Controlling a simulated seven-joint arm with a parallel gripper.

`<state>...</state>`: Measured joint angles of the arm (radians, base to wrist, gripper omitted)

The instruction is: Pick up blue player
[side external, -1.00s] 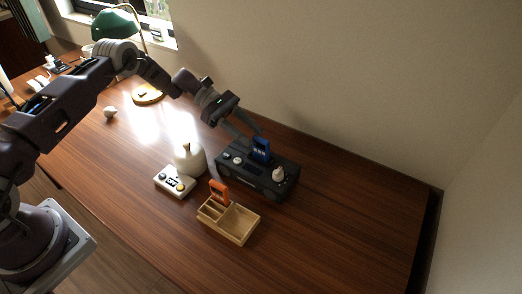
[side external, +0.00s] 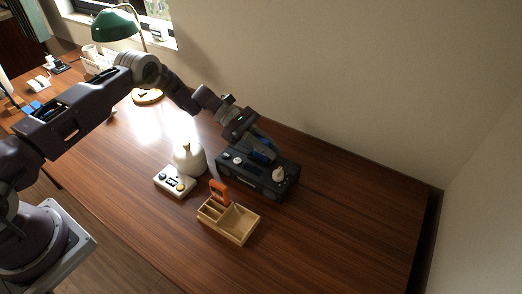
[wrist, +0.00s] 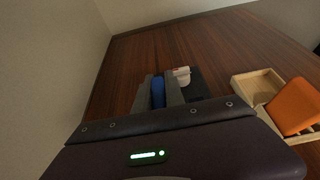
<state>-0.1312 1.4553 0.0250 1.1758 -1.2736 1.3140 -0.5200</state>
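The blue player (side external: 262,157) is at the top of a black radio-like dock (side external: 275,189), mostly covered by my gripper in the side view. My gripper (side external: 262,150) is down over it from the upper left. In the wrist view the blue player (wrist: 158,91) shows as a narrow blue strip between my two grey fingers (wrist: 159,97). One finger is on each side, with little or no gap visible. I cannot tell whether they press on it. The player's lower part is hidden.
A small white piece (side external: 278,174) sits on the dock's right end. A wooden tray (side external: 241,238) with an orange player (side external: 219,192) is in front. A white bottle-like object (side external: 188,160) and a white control box (side external: 174,182) stand left. The table's right side is clear.

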